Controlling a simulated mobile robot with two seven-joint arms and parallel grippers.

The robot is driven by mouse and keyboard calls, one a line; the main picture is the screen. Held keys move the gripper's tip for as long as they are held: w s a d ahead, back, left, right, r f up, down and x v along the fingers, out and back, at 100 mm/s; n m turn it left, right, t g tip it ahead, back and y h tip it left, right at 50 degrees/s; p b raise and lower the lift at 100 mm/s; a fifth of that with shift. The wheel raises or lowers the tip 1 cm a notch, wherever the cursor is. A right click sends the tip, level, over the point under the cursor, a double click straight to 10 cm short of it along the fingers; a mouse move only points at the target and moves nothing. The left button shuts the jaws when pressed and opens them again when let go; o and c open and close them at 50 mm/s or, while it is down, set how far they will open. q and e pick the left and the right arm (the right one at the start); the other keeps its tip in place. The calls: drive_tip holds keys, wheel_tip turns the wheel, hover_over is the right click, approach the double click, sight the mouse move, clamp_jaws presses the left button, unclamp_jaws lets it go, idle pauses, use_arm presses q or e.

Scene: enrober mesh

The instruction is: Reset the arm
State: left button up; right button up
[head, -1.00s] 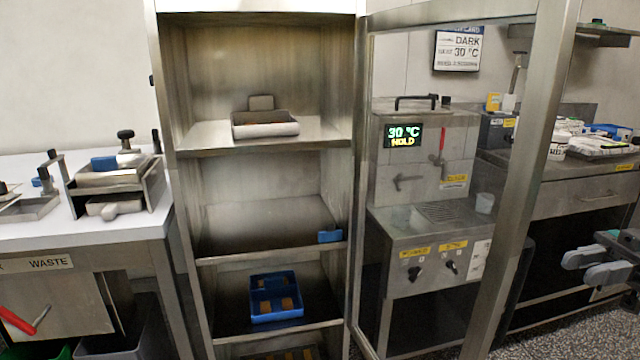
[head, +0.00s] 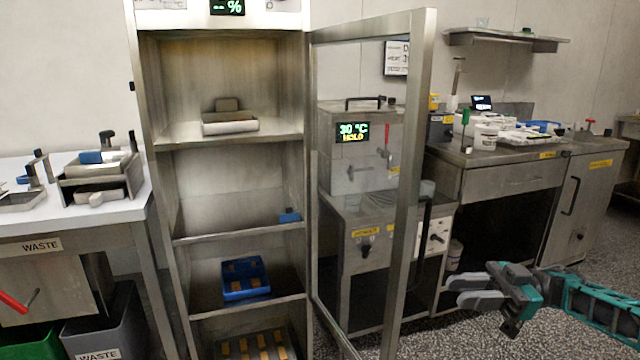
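My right gripper (head: 470,291) is at the lower right of the head view, with its teal and grey arm coming in from the right edge. Its two grey fingers point left and are spread apart, with nothing seen between them. It hangs in free space in front of the counter, clear of the open cabinet door. My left gripper is not in view.
A steel cabinet (head: 222,145) stands open; its glass-paned door (head: 412,180) swings out toward me. Its shelves hold a metal tray (head: 230,127) and a blue tray (head: 233,294). A white-topped waste table (head: 30,222) is left. Speckled floor lies clear at lower right.

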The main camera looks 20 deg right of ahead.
drive_tip(key=s+a+f+m+t+h, duration=0.1)
drive_tip(key=a+f+m+t+h, duration=0.45)
drive_tip(key=a+f, duration=0.4)
drive_tip(key=a+f+m+t+h, duration=0.5)
drive_tip(key=a+f+m+t, duration=0.15)
drive_tip(key=a, duration=0.65)
drive_tip(key=s+f+m+g+h, duration=0.35)
drive_tip(key=s+f+h, duration=0.25)
drive_tip(key=s, duration=0.5)
use_arm(q)
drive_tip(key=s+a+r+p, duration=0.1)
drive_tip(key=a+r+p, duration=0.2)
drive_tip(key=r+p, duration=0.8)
drive_tip(key=p, duration=0.4)
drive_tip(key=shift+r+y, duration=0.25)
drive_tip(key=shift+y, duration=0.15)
use_arm(e)
wheel_tip(320, 180, up, 10)
drive_tip(key=s+d, duration=0.1)
drive_tip(key=d, duration=0.1)
drive_tip(key=shift+d+r+n+g+h, duration=0.2)
drive_tip(key=shift+d+n+g+h, duration=0.15)
drive_tip(key=shift+n, duration=0.1)
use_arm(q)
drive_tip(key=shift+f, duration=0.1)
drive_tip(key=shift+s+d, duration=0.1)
use_arm(e)
drive_tip(key=shift+d, duration=0.1)
